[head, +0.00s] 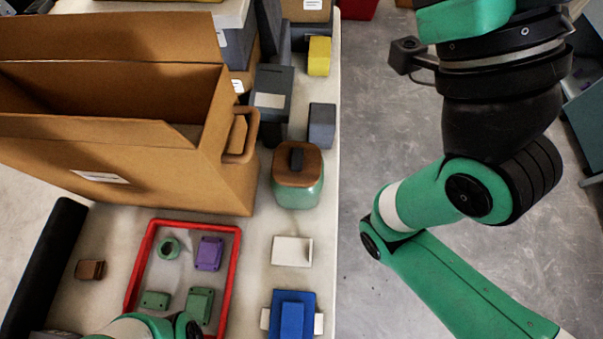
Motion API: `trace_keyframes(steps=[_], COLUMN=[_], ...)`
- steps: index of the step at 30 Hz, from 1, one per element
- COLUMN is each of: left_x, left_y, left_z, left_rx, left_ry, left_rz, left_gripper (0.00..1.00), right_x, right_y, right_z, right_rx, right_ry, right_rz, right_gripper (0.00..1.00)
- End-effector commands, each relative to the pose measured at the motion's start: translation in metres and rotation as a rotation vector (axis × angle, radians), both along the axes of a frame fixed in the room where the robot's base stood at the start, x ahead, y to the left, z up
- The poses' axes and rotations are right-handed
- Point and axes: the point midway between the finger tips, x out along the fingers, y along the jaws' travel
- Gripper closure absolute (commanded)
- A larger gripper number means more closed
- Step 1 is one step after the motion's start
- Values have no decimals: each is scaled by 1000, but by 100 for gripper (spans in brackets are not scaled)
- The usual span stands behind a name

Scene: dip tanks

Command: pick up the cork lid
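The cork lid (298,164) is brown with a dark upright knob on top. It sits on a rounded green jar (297,193) that stands on the pale table, right of the big cardboard box. No gripper touches the lid. A green and black part of one of my arms shows at the bottom edge, below the red frame, and its gripper is not in view. My other arm, green and black, fills the right side over the floor; its gripper fingers are not in view either.
The open cardboard box (130,167) stands close left of the jar. Grey blocks (321,126) stand behind it. A red frame (149,245) holds purple and green pieces. A white block (292,251) and a blue item (292,314) lie in front. The table's right edge is near.

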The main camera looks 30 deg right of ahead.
Motion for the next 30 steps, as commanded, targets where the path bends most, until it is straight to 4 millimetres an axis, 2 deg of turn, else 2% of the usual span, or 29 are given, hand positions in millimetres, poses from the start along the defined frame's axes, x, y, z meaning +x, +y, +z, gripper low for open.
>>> trace_keyframes(steps=[12,23,24,30], left_x=[0,0,0,0], left_y=[0,0,0,0], left_z=[0,0,0,0], left_rx=[0,0,0,0], left_ry=[0,0,0,0], left_rz=[0,0,0,0], left_gripper=[50,50,50,50], right_x=[0,0,0,0], right_y=[0,0,0,0], right_z=[0,0,0,0], right_rx=[0,0,0,0], right_ry=[0,0,0,0], right_rz=[0,0,0,0], right_gripper=[100,35,32,32])
